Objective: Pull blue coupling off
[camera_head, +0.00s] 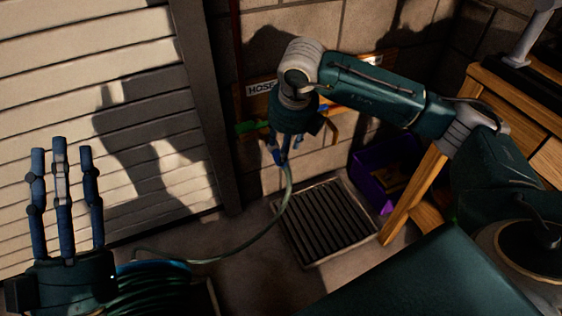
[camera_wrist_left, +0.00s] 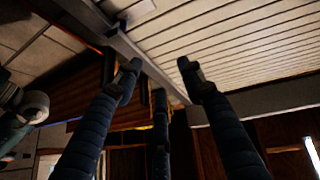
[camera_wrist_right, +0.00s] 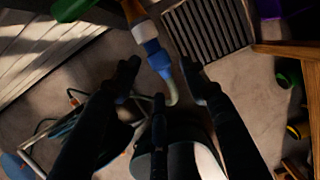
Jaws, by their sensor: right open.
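The blue coupling (camera_wrist_right: 157,58) shows in the right wrist view at the end of a pale green hose (camera_wrist_right: 172,92), below a whitish collar (camera_wrist_right: 145,31). My right gripper (camera_wrist_right: 160,72) is open, its fingers spread around the coupling; contact cannot be told. In the head view the right gripper (camera_head: 285,150) is at the wall by the hose board, with the hose (camera_head: 283,200) hanging below it, and its hand largely hides the coupling. My left gripper (camera_head: 61,155) is open and empty, fingers upward, at the lower left.
A hose board (camera_head: 262,88) with a green part (camera_head: 247,127) is on the block wall. A floor grate (camera_head: 335,222) lies below, beside a purple bin (camera_head: 372,180) and a wooden bench (camera_head: 415,195). Hose coils (camera_head: 155,290) lie low at left, near the slatted shutter (camera_head: 150,110).

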